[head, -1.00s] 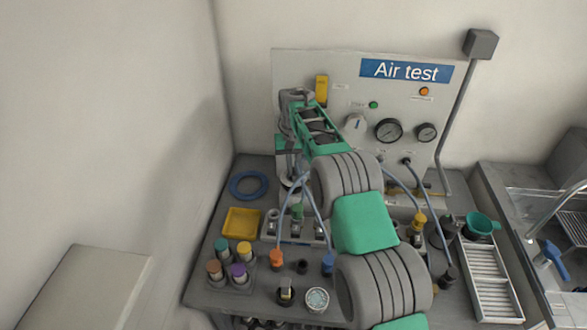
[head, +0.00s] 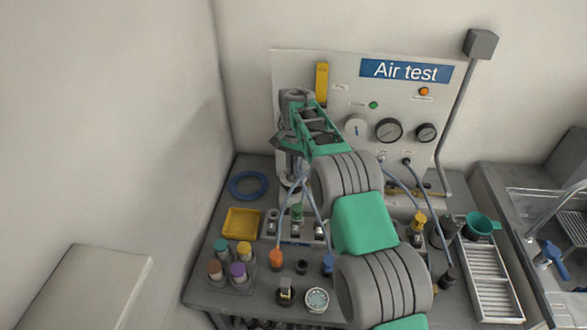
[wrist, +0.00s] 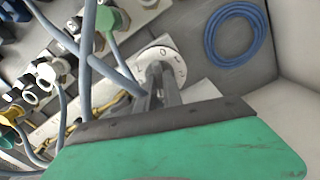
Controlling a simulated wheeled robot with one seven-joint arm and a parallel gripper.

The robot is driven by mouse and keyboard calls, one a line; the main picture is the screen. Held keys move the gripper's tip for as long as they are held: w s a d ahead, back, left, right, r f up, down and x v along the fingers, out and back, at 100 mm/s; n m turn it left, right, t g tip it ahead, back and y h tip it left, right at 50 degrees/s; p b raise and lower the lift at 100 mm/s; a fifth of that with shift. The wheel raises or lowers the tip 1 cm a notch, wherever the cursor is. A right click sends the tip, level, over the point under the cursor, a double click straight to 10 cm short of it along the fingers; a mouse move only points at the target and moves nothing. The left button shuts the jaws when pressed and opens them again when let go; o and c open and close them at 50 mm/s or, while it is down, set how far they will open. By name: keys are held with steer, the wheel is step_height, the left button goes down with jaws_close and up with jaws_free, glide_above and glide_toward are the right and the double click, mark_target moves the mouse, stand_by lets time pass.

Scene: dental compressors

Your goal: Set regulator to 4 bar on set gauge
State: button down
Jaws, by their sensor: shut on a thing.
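My gripper (wrist: 157,88) is shut on the regulator knob, at the centre of a white dial ring (wrist: 178,59) with dark marks in the wrist view. The fingers hide most of the knob, and the marks are too small to read surely. In the head view my wrist points down at the left of the panel, and the regulator is hidden behind my arm. A larger round gauge (head: 389,130) and a smaller one (head: 426,132) sit on the panel (head: 345,72). Their needles and labels are too small to read, so I cannot tell which is the set gauge.
A panel knob (head: 355,129) sits left of the gauges. Blue hoses (head: 396,181) run close to my arm. A blue hose ring (head: 248,186), a yellow tray (head: 242,223) and several coloured-top cylinders (head: 238,271) stand at the bench's left. A slatted tray (head: 487,275) lies at right.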

stand_by(0.3)
steer(key=c, duration=1.5)
jaws_free()
step_height(320, 180, up, 8)
steer(key=shift+f+b, duration=0.1)
steer(key=shift+b, duration=0.5)
